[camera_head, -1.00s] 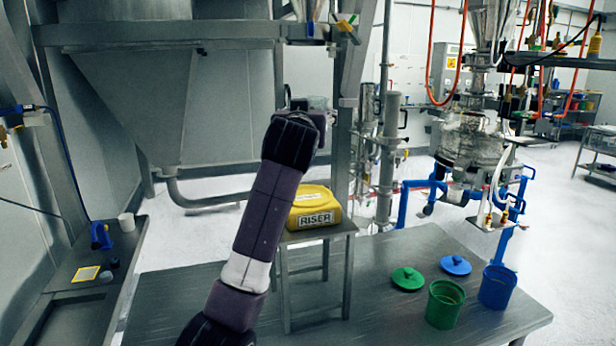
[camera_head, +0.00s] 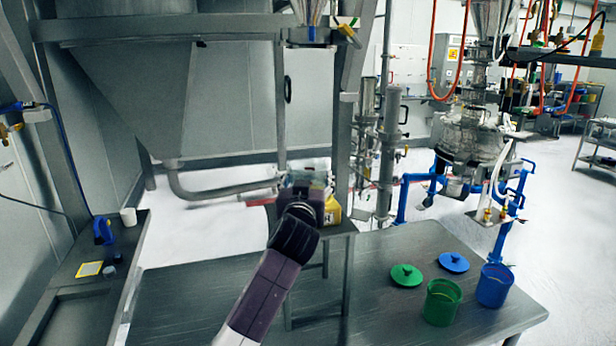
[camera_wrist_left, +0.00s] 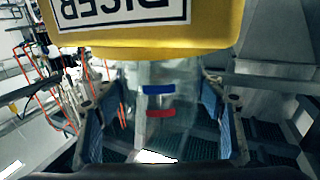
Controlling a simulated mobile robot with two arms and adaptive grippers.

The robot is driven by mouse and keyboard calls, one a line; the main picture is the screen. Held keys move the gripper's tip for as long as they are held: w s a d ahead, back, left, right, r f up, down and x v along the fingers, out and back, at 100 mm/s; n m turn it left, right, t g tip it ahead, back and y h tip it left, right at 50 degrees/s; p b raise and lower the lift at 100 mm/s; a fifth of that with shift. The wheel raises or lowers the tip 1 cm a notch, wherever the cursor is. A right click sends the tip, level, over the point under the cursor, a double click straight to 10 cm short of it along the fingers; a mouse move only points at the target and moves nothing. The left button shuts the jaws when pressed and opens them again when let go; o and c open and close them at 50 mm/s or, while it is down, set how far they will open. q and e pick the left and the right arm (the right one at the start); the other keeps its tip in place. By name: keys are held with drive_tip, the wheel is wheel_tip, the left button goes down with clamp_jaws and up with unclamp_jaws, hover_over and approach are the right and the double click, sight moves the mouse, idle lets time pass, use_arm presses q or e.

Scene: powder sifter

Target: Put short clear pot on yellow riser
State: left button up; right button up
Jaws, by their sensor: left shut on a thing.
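The short clear pot (camera_wrist_left: 158,100) is see-through and shows a blue and a red stripe in the left wrist view. My left gripper (camera_wrist_left: 160,118) is shut on it, with a blue-padded finger on each side. In the head view my left gripper (camera_head: 308,180) is at the yellow riser (camera_head: 333,212) and hides most of it. The riser also shows close up in the left wrist view (camera_wrist_left: 215,28), its lettering upside down, beside the pot in the picture. I cannot tell whether the pot touches the riser. My right gripper is not in view.
The riser stands on a small grey stand (camera_head: 338,232) on the metal table (camera_head: 200,300). A green container (camera_head: 441,303) and a blue container (camera_head: 494,286) stand at the right with a green lid (camera_head: 406,276) and a blue lid (camera_head: 453,262) behind them.

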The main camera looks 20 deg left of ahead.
use_arm(q)
drive_tip(key=o, duration=0.8)
drive_tip(key=shift+c, duration=0.2)
drive_tip(key=o, duration=0.4)
drive_tip(key=shift+r, duration=0.1)
drive_tip(key=shift+s+d, duration=0.1)
drive_tip(key=shift+s, duration=0.2)
drive_tip(key=b+v, duration=0.3)
drive_tip(key=v, duration=0.8)
drive_tip(key=shift+s, duration=0.2)
